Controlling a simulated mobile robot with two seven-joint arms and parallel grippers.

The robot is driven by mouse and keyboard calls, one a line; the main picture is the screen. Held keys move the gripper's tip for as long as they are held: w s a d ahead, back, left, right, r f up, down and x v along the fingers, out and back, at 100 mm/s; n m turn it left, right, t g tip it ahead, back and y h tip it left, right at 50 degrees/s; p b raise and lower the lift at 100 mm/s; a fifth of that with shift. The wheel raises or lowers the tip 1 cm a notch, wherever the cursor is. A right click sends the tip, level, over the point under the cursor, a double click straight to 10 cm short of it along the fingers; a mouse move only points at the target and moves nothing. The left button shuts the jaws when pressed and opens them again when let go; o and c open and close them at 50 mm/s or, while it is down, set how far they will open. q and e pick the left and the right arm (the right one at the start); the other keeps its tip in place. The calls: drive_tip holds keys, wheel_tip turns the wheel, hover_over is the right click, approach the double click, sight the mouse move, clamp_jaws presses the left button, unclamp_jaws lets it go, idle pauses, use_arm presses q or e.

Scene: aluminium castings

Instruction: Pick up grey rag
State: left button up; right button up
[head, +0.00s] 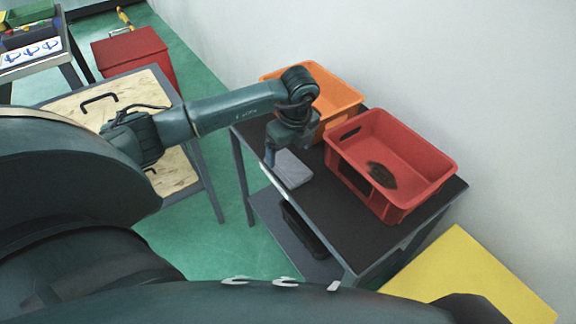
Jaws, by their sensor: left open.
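The grey rag (293,170) lies flat and folded on the dark top of the table (350,234), near its left edge. My left gripper (288,158) points down from above, close over the rag's far part, and is open with nothing between its fingers. Part of the rag's far side is hidden behind the gripper. I cannot tell whether the fingertips touch the rag. My right gripper is not in view.
An orange crate (343,99) stands just behind the gripper. A red crate (432,158) with a dark object (382,175) in it stands to the right. A dark item (304,229) lies on the lower shelf. The front tabletop is clear.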

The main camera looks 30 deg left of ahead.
sight(288, 164)
use_arm(q)
drive_tip(key=f, duration=0.3)
drive_tip(key=w+a+f, duration=0.1)
drive_tip(key=f, duration=0.1)
drive_tip(key=shift+f, duration=0.25)
drive_tip(key=c, duration=1.1)
drive_tip(key=shift+o, duration=0.2)
wheel_tip(288, 164, up, 10)
drive_tip(key=o, duration=0.5)
drive_tip(key=shift+c, duration=0.2)
drive_tip(key=shift+d, duration=0.1)
drive_tip(key=c, duration=0.4)
